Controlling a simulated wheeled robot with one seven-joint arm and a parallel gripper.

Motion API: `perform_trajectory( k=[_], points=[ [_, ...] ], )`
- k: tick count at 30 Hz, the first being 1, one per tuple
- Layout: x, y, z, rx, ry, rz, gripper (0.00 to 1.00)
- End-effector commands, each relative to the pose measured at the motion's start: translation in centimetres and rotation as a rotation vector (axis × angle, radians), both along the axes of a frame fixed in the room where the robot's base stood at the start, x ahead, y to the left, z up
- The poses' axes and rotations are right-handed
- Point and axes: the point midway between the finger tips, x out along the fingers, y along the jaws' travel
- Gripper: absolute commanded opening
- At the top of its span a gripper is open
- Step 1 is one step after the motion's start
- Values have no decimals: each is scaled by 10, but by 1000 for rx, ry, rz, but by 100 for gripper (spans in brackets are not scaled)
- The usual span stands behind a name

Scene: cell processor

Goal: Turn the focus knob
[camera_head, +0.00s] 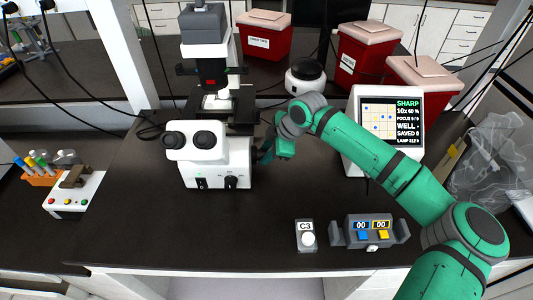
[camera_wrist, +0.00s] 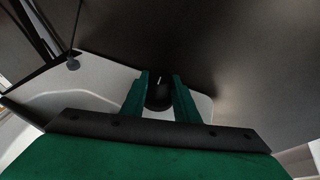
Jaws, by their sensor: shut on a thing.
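The white microscope (camera_head: 218,160) stands on the black bench left of my arm, with its twin eyepieces facing forward. My gripper (camera_head: 264,155) is at the right side of the microscope's base in the head view. In the wrist view my gripper's green fingers (camera_wrist: 160,90) are shut on the dark round focus knob (camera_wrist: 158,97), one finger on each side. A small white mark shows at the knob's top. The knob is hidden behind my gripper in the head view. The monitor (camera_head: 391,122) reads SHARP, 10x, and a focus line too small to read surely.
A counter unit (camera_head: 369,232) and a small box with a white button (camera_head: 307,236) stand at the front right. A tube rack and control box (camera_head: 73,190) are at the left. Red sharps bins (camera_head: 266,36) stand behind. The front middle of the bench is clear.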

Motion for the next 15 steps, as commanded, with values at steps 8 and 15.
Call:
perform_trajectory(
  k=[8, 15],
  points=[
    [1, -1, 0, -3, 65, -2, 5],
    [1, -1, -1, -3, 73, -2, 5]
  ],
)
